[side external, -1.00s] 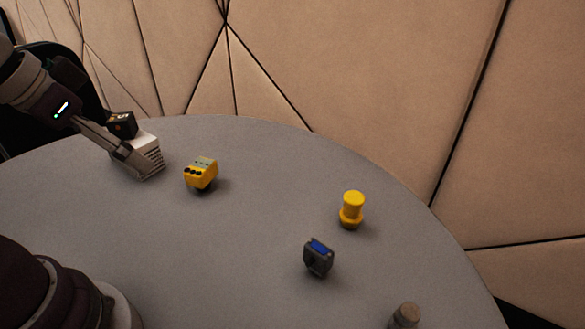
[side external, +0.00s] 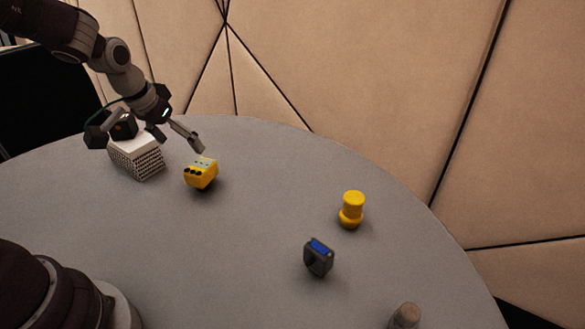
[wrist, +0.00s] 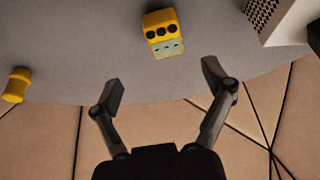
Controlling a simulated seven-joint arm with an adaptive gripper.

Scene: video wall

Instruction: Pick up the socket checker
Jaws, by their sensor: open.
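The likely socket checker is a yellow block (side external: 201,174) with black round spots on one face and a pale label panel; it rests on the grey table. It also shows in the wrist view (wrist: 162,34), at the top, beyond my fingertips. My gripper (side external: 179,139) is open and empty, above and just behind-left of the yellow block in the side view. In the wrist view, my gripper's two fingers (wrist: 164,80) are spread apart, with the block ahead of the gap and not between them.
A white perforated box (side external: 138,158) with a small black object (side external: 124,126) on it stands left of the yellow block. A yellow spool-like piece (side external: 352,210), a dark device with blue screen (side external: 319,257) and a brownish cylinder (side external: 405,316) stand right. The table middle (side external: 245,240) is clear.

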